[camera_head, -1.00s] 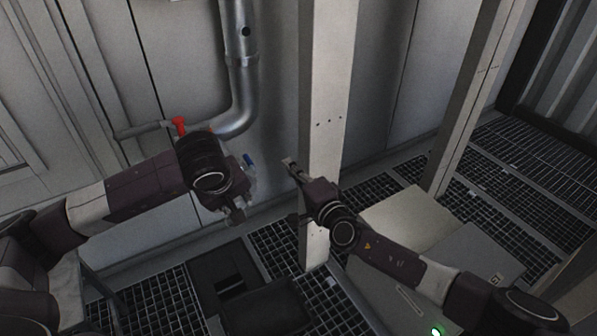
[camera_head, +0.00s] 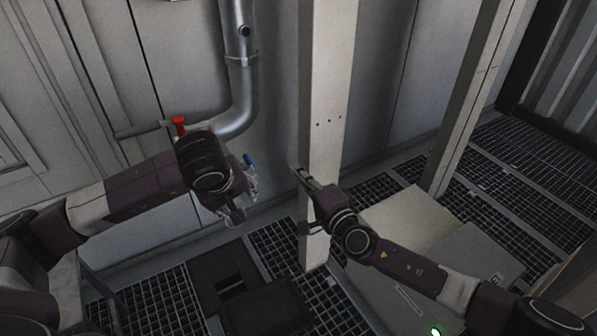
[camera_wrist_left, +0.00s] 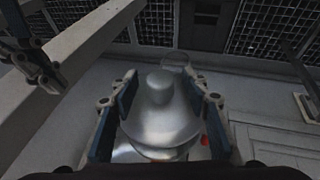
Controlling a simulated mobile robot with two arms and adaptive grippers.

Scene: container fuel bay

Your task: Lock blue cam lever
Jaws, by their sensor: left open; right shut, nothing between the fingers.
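My left gripper (camera_head: 246,192) is open near the lower end of the pipe. In the left wrist view its blue-padded fingers (camera_wrist_left: 158,105) stand on either side of a shiny metal fitting (camera_wrist_left: 160,115), with gaps visible beside its narrow top. No lever is clearly visible there. My right gripper (camera_head: 302,176) is shut and empty, in front of the pale post.
A red handle (camera_head: 178,124) sits behind my left wrist, by the bent metal pipe (camera_head: 238,85). The pale upright post (camera_head: 325,100) stands between the arms' working areas. Pale boxes (camera_head: 405,225) stand at lower right on the grated floor (camera_head: 275,245).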

